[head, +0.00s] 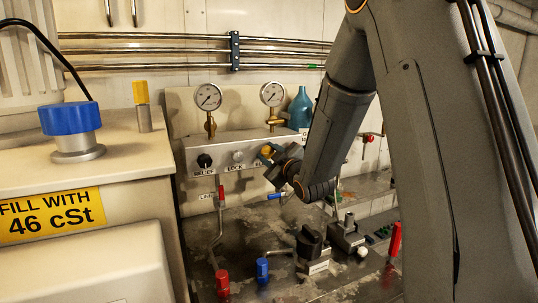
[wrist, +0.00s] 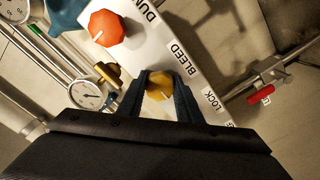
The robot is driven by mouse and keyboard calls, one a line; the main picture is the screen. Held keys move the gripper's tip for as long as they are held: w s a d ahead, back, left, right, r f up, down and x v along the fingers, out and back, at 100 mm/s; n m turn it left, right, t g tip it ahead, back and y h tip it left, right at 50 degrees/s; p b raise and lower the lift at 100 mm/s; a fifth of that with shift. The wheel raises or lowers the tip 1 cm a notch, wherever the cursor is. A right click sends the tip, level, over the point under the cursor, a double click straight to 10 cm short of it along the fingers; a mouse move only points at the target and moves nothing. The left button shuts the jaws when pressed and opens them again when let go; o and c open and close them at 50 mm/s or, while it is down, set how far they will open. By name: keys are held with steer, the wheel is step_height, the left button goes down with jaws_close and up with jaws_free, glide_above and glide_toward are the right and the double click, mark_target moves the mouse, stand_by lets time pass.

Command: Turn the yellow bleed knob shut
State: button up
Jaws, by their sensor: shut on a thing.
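The yellow bleed knob (wrist: 157,90) sits on the front face of the white panel (wrist: 185,50), near the label BLEED. My gripper (wrist: 162,78) has one dark finger on each side of the knob and is shut on it. In the head view the yellow knob (head: 266,152) shows partly at the fingertips of my gripper (head: 270,155), at the right part of the panel. The fingers hide part of the knob, and I cannot tell its turn angle.
A black relief knob (head: 204,161) and a pale lock knob (head: 238,156) sit left of my gripper. An orange-red knob (wrist: 106,28) is near the DUMP label. Two gauges (head: 208,97) (head: 272,94) stand above the panel. Red (head: 222,283) and blue (head: 262,270) handles stand below.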

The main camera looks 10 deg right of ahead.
steer(key=m+b, duration=0.1)
steer(key=m, duration=0.3)
steer(key=shift+f+m, duration=0.1)
steer(key=shift+m, duration=0.2)
steer(key=m, duration=0.8)
steer(key=shift+a+m, duration=0.1)
steer(key=shift+m, duration=2.2)
steer(key=o, duration=1)
steer(key=shift+o, duration=0.2)
steer(key=shift+s, duration=0.1)
